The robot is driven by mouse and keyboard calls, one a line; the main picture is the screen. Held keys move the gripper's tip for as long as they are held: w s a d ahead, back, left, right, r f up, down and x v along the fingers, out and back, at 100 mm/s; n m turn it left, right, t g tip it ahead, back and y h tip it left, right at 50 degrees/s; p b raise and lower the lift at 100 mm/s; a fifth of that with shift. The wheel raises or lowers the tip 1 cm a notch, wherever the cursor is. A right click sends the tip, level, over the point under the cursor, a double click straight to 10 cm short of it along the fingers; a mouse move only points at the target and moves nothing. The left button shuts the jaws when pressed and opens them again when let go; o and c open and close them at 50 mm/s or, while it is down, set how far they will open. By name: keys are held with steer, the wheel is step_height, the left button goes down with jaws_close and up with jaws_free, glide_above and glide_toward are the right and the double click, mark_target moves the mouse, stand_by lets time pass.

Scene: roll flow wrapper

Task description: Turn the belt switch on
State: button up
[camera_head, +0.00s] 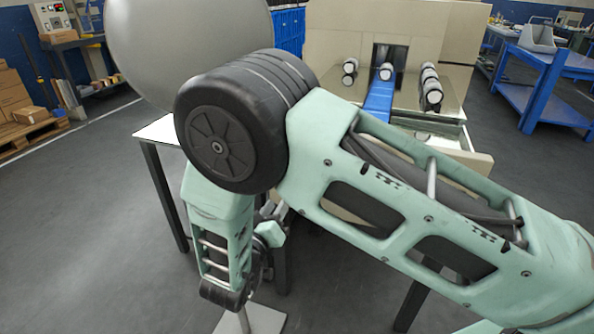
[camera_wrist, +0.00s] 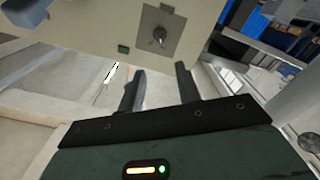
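The belt switch (camera_wrist: 159,35) is a small dark rotary knob on a grey square plate (camera_wrist: 147,44) in the wrist view, set on the beige machine panel (camera_wrist: 95,25). Which way it is set is too small to tell. My gripper (camera_wrist: 160,72) is open and empty, its two dark fingers apart below the plate in the picture, not touching the knob. In the head view my arm covers much of the machine front, and neither the switch nor my fingertips can be made out there.
A small green button or light (camera_wrist: 123,49) sits left of the plate's lower edge. In the head view the beige machine (camera_head: 340,45) has a blue belt (camera_head: 378,103) with rolls (camera_head: 431,88) beside it. A white-topped table (camera_head: 158,130) stands left of my arm.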

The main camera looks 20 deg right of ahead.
steer(key=x, duration=1.6)
steer(key=shift+w+d, duration=0.25)
steer(key=shift+w, duration=0.05)
jaws_close()
